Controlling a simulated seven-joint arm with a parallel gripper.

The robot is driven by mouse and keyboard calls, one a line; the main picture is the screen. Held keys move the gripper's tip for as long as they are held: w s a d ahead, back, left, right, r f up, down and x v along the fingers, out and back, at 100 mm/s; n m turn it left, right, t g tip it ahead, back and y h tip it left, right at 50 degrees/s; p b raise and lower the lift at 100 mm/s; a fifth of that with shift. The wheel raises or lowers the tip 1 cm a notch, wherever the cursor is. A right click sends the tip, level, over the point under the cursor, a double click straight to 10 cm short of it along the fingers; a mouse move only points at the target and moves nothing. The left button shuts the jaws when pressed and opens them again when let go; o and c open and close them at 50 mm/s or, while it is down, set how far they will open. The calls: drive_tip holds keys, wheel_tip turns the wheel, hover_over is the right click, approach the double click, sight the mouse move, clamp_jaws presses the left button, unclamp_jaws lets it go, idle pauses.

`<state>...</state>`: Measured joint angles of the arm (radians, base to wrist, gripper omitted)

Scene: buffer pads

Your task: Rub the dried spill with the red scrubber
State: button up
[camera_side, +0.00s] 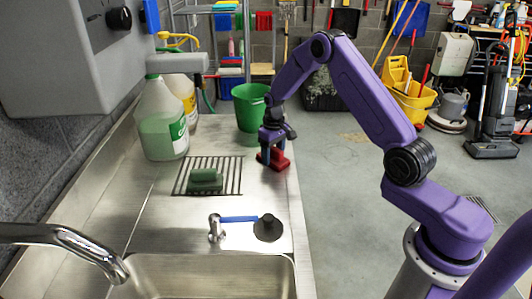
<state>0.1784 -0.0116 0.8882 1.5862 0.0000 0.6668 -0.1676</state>
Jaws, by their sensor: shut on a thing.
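The red scrubber (275,163) is at the right edge of the steel counter, below my gripper. My gripper (272,150) is shut on the scrubber from above, near the back of the counter. The scrubber looks low, at or close to the counter surface; I cannot tell if it touches. No dried spill can be made out on the counter in this view; my gripper and the scrubber hide the spot under them.
A green pad (205,179) lies on the drain grate (233,178) left of the scrubber. A green bucket (250,107) stands just behind my gripper. A jug (161,125) stands at the left. The sink (205,272) and a blue-handled lever (238,219) are in front.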

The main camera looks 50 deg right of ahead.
sight(285, 159)
drive_tip(key=s+d, duration=0.3)
drive_tip(key=shift+w+a, duration=2.7)
drive_tip(key=shift+a, duration=0.05)
drive_tip(key=shift+w+a+r, duration=0.15)
drive_tip(key=shift+w+a, duration=0.1)
wheel_tip(285, 159, up, 8)
drive_tip(key=shift+s+d, duration=0.1)
drive_tip(key=shift+s, duration=0.05)
